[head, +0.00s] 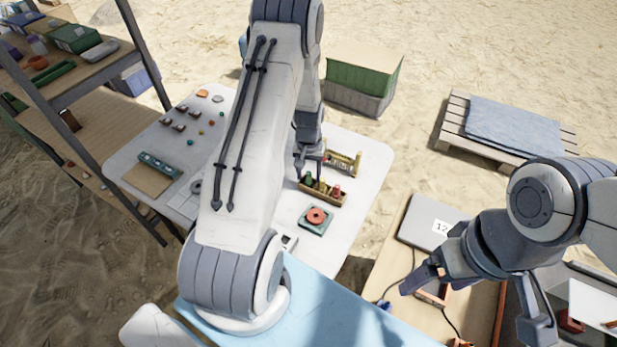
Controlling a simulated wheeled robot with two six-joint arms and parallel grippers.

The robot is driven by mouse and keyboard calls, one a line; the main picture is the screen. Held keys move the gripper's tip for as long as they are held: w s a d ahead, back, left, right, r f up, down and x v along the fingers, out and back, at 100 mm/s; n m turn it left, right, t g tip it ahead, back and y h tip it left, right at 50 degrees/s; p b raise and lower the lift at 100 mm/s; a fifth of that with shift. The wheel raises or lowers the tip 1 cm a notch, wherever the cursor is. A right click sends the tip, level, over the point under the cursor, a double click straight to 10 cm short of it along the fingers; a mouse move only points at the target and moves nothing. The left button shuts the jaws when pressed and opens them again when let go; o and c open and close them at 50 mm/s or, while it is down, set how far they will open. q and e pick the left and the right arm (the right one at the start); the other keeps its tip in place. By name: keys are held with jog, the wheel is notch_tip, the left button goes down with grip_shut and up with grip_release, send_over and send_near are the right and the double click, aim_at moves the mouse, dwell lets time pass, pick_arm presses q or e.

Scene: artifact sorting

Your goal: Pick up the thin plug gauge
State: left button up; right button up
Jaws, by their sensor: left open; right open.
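My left gripper (309,173) points down, open, at the left end of a small wooden rack (331,202) on the white table. The rack holds small upright pieces with a green top (308,180), a yellow top (323,185) and a red top (337,190). They look like plug gauges, but I cannot tell which is the thin one. The fingertips are close to the green-topped piece; whether they touch it is too small to tell. My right gripper (420,290) is open on the right, over the brown table and far from the rack.
A second rack with brass-coloured pieces (343,160) stands just behind. A green square with an orange ring (316,219) lies in front. Small coloured items lie on the left of the white table (130,150). A grey case (428,222) lies on the brown table.

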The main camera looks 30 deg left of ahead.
pick_arm(q)
jog(key=shift+f, duration=0.15)
grip_shut()
